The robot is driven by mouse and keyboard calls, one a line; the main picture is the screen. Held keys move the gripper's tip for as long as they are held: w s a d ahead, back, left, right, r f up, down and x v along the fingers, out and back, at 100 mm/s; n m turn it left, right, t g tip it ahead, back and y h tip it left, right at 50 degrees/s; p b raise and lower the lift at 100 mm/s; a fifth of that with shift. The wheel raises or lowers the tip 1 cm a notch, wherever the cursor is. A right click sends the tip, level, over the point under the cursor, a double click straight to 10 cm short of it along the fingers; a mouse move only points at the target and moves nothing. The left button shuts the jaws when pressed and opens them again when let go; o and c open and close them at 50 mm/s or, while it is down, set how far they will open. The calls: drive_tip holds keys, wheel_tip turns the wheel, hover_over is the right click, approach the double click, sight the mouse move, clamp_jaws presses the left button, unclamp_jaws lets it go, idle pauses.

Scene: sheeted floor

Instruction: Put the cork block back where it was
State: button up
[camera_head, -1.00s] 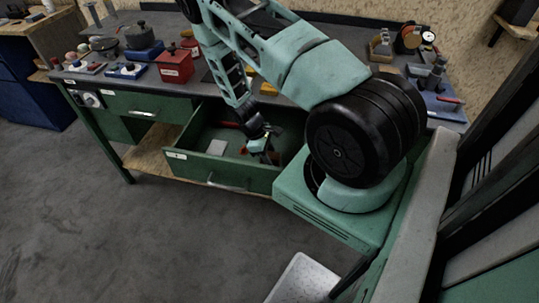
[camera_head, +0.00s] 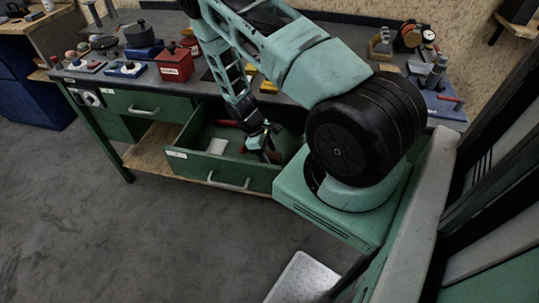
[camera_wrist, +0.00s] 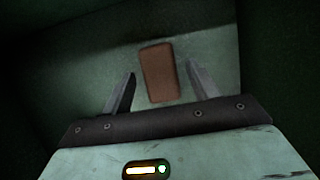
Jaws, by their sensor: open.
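The cork block (camera_wrist: 159,73) is a small brown rounded rectangle lying on the green drawer floor. In the wrist view it lies ahead of and between the two fingers of my gripper (camera_wrist: 161,84). The fingers are open and do not appear to touch it. The open green drawer (camera_head: 222,169) shows in the head view, with my gripper (camera_head: 262,150) reaching down into its right part. The block is mostly hidden by my gripper in the head view.
A light flat item (camera_head: 217,146) and a red-handled item (camera_head: 229,123) lie in the drawer. The bench top above holds a red box (camera_head: 175,66), a yellow item (camera_head: 268,87) and a blue tray (camera_head: 443,105). A white perforated stool top (camera_head: 300,277) stands on the floor.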

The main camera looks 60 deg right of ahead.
drive_tip(key=b+v, duration=0.2)
drive_tip(key=v, duration=0.9)
drive_tip(key=a+r+n+t+y, duration=0.1)
drive_tip(key=a+r, duration=0.6)
drive_tip(key=a, duration=0.4)
drive_tip(key=a+r+t, duration=0.1)
drive_tip(key=a+r, duration=0.5)
drive_tip(key=a, duration=0.5)
drive_tip(key=s+a+r+n+t, duration=0.1)
drive_tip(key=s+a+r, duration=0.4)
drive_tip(key=s, duration=0.3)
drive_tip(key=s+a+r+n+t+y, duration=0.1)
drive_tip(key=s+a+r, duration=0.5)
drive_tip(key=s+a, duration=0.2)
